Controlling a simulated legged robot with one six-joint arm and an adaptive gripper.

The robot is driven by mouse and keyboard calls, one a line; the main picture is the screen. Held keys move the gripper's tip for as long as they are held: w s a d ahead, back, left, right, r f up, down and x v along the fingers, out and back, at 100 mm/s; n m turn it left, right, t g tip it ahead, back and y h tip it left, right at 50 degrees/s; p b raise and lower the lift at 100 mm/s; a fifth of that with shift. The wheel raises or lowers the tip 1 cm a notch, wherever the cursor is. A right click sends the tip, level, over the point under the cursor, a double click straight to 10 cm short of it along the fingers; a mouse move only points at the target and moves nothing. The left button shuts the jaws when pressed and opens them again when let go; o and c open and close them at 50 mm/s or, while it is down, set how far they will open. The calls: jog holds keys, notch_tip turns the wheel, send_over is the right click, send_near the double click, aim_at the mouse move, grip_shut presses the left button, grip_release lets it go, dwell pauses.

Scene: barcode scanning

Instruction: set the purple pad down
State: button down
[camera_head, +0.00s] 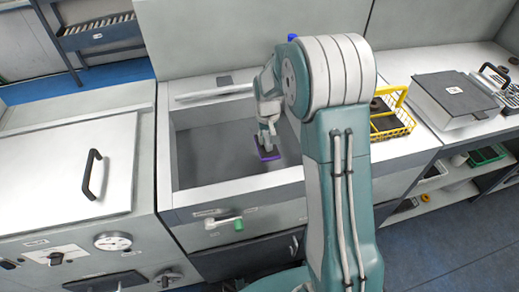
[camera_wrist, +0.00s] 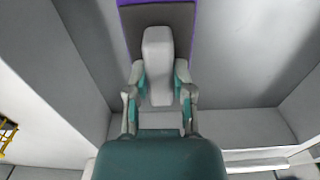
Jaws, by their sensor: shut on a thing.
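The purple pad (camera_head: 268,154) is a small flat piece with a dark face and purple edges. In the head view it is at the end of my gripper (camera_head: 266,138), inside the grey sunken basin (camera_head: 205,150). In the wrist view the pad (camera_wrist: 158,25) lies just beyond my gripper (camera_wrist: 158,65), with its purple rim at the top edge. I cannot tell whether the pad touches the basin floor.
The basin walls surround my gripper. A yellow wire basket (camera_head: 392,120) stands on the counter to the right, with a grey box (camera_head: 453,98) beyond it. On the left is a lid with a black handle (camera_head: 92,174). A green-tipped knob (camera_head: 238,224) juts from the basin's front.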

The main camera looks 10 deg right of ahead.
aim_at(259, 144)
jog(key=shift+w+a+f, duration=0.2)
jog(key=shift+a+f, duration=0.2)
jog(key=shift+f, duration=0.15)
jog(key=shift+w+a+f, duration=0.15)
jog(key=shift+a+f, duration=0.25)
jog(key=shift+f, duration=0.15)
jog(key=shift+w+a+f, duration=0.1)
jog(key=shift+a+f, duration=0.1)
jog(key=shift+f, duration=0.75)
jog(key=shift+a+f, duration=0.15)
jog(key=shift+f, duration=0.75)
jog(key=shift+f, duration=0.2)
jog(key=shift+c, duration=2.4)
grip_release()
